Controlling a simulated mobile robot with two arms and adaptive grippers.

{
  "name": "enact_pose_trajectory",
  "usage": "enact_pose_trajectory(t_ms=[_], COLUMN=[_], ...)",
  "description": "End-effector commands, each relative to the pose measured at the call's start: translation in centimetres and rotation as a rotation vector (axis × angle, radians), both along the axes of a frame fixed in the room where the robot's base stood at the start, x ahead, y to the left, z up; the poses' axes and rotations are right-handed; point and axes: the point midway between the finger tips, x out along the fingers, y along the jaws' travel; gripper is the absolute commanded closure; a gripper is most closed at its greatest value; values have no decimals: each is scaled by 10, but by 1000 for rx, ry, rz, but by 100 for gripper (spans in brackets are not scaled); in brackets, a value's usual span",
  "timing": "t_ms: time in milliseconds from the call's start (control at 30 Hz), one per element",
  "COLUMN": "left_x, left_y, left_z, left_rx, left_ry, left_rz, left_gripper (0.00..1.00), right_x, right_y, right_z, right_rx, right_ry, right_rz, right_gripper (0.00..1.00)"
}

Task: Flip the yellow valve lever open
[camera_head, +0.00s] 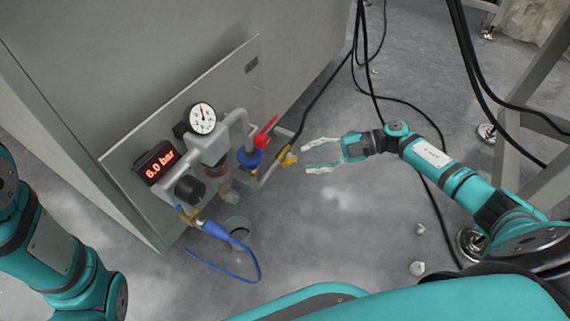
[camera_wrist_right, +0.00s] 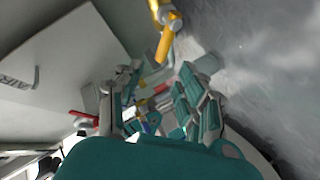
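The yellow valve lever (camera_head: 287,157) sits on a pipe end at the right side of the air unit. It also shows in the right wrist view (camera_wrist_right: 165,43) near the top, beyond the fingertips. My right gripper (camera_head: 307,157) is open and empty, with its fingers pointing left at the lever from a short distance. The gap between fingers and lever looks clear in the head view. In the right wrist view the two fingers (camera_wrist_right: 157,72) stand apart. My left gripper is out of view; only part of the left arm shows.
A red lever (camera_head: 265,130) stands just left of the yellow one. A pressure gauge (camera_head: 202,119) and a display reading 6.0 bar (camera_head: 156,163) are on the panel. Black cables (camera_head: 355,75) hang behind. A blue hose (camera_head: 258,262) curls in front. Floor around my right gripper is mostly free.

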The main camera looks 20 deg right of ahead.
Motion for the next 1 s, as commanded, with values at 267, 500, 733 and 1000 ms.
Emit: enact_pose_trajectory(t_ms=[267, 500, 733, 1000], left_x=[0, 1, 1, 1], left_y=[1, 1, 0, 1], left_z=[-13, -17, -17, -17], left_rx=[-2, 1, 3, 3], left_ry=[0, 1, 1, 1], left_rz=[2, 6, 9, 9], left_gripper=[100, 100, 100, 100], right_x=[15, 20, 20, 20], right_y=[50, 68, 69, 69], right_z=[-16, -21, -20, -20], right_rx=[2, 0, 0, 0], right_ry=[-1, 0, 1, 1], right_rz=[1, 0, 0, 0], right_gripper=[62, 62, 62, 89])
